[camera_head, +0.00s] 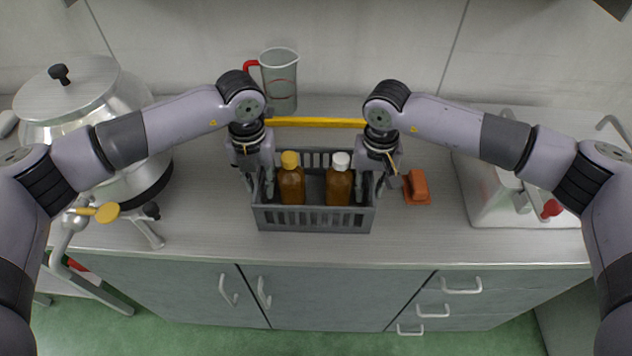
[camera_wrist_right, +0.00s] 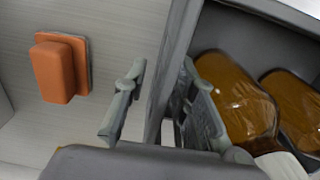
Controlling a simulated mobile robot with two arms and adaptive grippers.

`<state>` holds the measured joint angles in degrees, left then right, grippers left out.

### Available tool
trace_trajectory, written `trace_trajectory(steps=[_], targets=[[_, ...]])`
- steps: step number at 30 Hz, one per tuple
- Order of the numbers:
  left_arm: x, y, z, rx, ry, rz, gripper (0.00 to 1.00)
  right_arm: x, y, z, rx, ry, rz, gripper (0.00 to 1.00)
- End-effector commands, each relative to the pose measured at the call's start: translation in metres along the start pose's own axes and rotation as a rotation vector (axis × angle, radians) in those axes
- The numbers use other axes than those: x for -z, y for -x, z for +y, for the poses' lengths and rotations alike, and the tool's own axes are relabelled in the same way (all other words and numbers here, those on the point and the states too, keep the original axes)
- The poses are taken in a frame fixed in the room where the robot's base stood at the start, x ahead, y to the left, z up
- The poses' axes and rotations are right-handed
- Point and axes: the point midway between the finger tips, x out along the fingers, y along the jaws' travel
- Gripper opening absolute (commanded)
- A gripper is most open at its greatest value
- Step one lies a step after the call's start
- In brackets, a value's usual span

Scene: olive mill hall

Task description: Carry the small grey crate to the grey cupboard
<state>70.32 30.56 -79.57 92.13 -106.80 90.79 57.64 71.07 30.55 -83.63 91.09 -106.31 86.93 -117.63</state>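The small grey crate (camera_head: 314,219) stands on the worktop, with two brown bottles in it, one yellow-capped (camera_head: 291,184) and one white-capped (camera_head: 339,186). My left gripper (camera_head: 259,186) is at the crate's left end, pointing down, its fingers apart on either side of the end wall. My right gripper (camera_head: 370,186) is at the right end. In the right wrist view its fingers (camera_wrist_right: 160,105) are apart, one outside the crate wall (camera_wrist_right: 170,70) and one inside beside a bottle, with a gap at the outer finger. I cannot tell whether any cupboard in view is the grey cupboard.
Grey doors and drawers (camera_head: 330,298) are under the worktop (camera_head: 215,225).

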Motion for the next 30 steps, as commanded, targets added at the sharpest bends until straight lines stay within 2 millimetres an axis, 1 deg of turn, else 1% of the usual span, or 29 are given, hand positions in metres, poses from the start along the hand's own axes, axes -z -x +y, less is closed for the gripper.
trace_trajectory(steps=[1, 6, 9, 12, 17, 20, 23, 30], targets=[[-0.002, 0.013, 0.000, 0.001, 0.001, -0.006, 0.25, 0.000, 0.000, 0.000, 0.000, 0.000, 0.000, 0.25], [-0.002, 0.050, 0.000, 0.001, 0.000, -0.005, 0.25, 0.000, 0.000, 0.000, 0.000, 0.000, 0.000, 0.25], [-0.001, 0.068, 0.000, 0.001, 0.000, -0.004, 0.25, 0.000, 0.000, 0.000, 0.000, 0.000, 0.000, 0.25], [-0.001, 0.081, 0.000, 0.000, 0.000, -0.003, 0.25, 0.000, 0.000, 0.000, 0.000, 0.000, 0.000, 0.25], [-0.001, 0.092, 0.000, 0.000, 0.000, -0.001, 0.25, 0.000, 0.002, 0.000, 0.000, 0.000, 0.001, 0.25], [0.000, 0.094, 0.000, 0.000, 0.000, 0.000, 0.25, 0.001, 0.011, -0.001, 0.002, 0.000, 0.002, 0.25], [0.000, 0.094, 0.000, 0.000, 0.000, 0.000, 0.25, 0.001, 0.028, 0.000, 0.001, 0.000, 0.004, 0.25], [-0.001, 0.093, 0.000, 0.000, 0.000, 0.000, 0.25, 0.001, 0.080, 0.000, 0.001, 0.001, 0.004, 0.25]])
